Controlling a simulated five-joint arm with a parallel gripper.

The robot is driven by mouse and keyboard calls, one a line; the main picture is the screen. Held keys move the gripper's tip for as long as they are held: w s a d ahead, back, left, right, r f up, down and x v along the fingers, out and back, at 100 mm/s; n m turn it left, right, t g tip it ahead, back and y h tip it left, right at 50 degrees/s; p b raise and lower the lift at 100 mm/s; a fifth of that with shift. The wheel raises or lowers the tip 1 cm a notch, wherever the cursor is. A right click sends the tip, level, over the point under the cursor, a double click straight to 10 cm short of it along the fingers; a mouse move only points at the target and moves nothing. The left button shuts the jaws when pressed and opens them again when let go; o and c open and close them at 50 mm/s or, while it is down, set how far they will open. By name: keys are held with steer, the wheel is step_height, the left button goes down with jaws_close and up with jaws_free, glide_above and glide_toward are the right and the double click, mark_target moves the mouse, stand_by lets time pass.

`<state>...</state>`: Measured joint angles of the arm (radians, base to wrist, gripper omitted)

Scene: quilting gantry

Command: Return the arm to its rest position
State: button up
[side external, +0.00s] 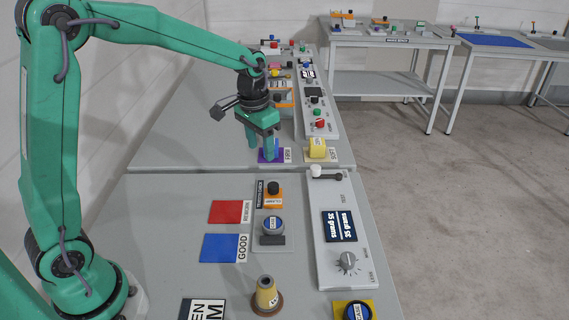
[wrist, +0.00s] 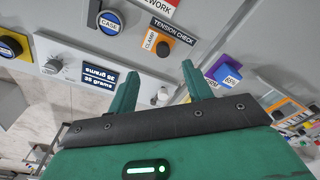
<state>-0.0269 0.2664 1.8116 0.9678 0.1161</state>
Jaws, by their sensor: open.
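My green arm reaches out over the grey benches in the side external view. My gripper (side external: 261,149) points down above the far bench near its front edge, its two green fingers apart with nothing seen between them. In the wrist view my gripper (wrist: 158,78) also shows its fingers spread and empty. A purple pad (side external: 263,157) lies behind the fingertips in the side view and is partly hidden. In the wrist view a blue block (wrist: 227,74) with a white label sits on purple, to the right of the fingers. I cannot tell the exact height of the fingertips.
The floor to the right is clear.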

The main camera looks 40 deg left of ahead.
steer(key=s+r+t, duration=0.2)
steer(key=s+r, duration=0.2)
steer(key=s, duration=0.7)
steer(key=s+d+r+n+t, duration=0.1)
steer(key=s+r+t, duration=0.1)
steer(key=s, duration=0.9)
steer(key=shift+s+r+t, duration=0.2)
steer(key=shift+r+t, duration=0.1)
steer(key=shift+r, duration=0.6)
